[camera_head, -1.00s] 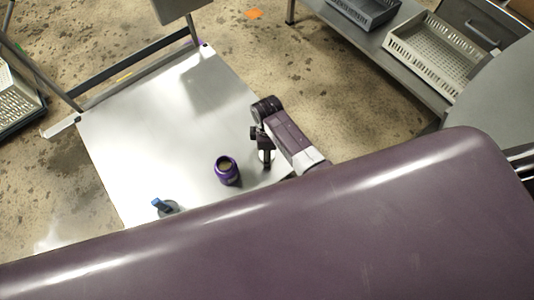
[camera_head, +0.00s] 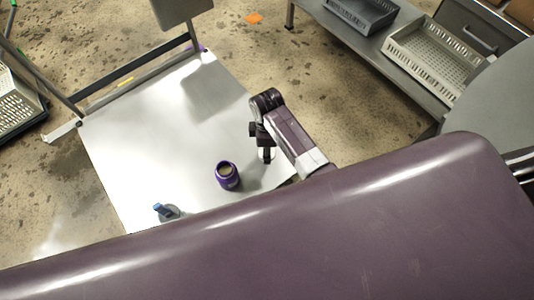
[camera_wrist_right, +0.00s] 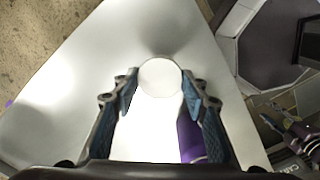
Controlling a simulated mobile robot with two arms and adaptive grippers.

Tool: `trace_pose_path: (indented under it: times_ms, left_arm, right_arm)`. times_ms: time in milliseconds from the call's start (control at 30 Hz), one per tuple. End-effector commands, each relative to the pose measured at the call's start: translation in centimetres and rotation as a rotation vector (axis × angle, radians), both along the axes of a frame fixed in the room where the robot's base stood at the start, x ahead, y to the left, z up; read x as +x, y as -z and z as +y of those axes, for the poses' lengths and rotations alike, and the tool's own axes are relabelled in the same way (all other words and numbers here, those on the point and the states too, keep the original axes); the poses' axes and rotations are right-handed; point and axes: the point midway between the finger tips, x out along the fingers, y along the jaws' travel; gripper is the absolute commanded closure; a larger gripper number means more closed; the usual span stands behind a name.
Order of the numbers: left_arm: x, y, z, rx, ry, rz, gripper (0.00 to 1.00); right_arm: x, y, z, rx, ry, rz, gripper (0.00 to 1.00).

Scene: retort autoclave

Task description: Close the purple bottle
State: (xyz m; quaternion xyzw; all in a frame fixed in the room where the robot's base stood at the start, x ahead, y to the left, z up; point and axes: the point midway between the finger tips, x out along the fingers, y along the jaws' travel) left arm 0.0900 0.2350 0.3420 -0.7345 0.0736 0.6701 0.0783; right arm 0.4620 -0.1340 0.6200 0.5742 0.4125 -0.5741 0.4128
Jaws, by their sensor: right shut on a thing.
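The open purple bottle (camera_head: 227,176) stands upright on the white tabletop (camera_head: 140,130), its dark round mouth facing up. In the right wrist view its purple side (camera_wrist_right: 191,140) is partly hidden behind a finger. My right gripper (camera_head: 266,152) is to the right of the bottle and apart from it. In the right wrist view my right gripper (camera_wrist_right: 160,88) is shut on a round white lid (camera_wrist_right: 160,76) between its blue-padded fingertips. What appears to be my left gripper (camera_wrist_right: 272,124) shows small beyond the table edge; its jaw state is unclear.
A small blue-and-grey thing (camera_head: 165,211) is at the table's near edge, partly hidden; I cannot tell what it is. A light perforated crate (camera_head: 432,60) and a grey bin (camera_head: 362,12) sit on a bench at upper right. The tabletop's left and middle are clear.

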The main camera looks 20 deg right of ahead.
Motion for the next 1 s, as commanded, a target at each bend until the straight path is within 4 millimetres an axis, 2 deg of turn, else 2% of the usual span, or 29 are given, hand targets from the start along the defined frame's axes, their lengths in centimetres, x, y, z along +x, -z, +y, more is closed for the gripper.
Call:
trace_pose_path:
  times_ms: [33,200,433,667,1000]
  left_arm:
    - [0.0,-0.5,0.0,0.000,0.000,0.000,0.60]
    - [0.0,-1.0,0.0,0.000,0.000,0.000,0.60]
    - [0.0,-1.3,0.0,0.000,0.000,0.000,0.60]
    - [0.0,-1.4,0.0,0.000,0.000,0.000,0.60]
    - [0.0,-1.4,0.0,0.000,0.000,0.000,0.60]
  right_arm:
    - [0.1,-1.9,0.0,0.000,-0.001,-0.005,0.70]
    - [0.2,-7.0,0.0,0.000,0.000,-0.006,0.70]
    - [0.1,-12.1,0.0,0.000,0.000,-0.004,0.70]
    - [0.0,-14.3,0.0,0.000,0.000,0.000,0.70]
    - [0.0,-14.5,0.0,0.000,0.000,0.001,0.70]
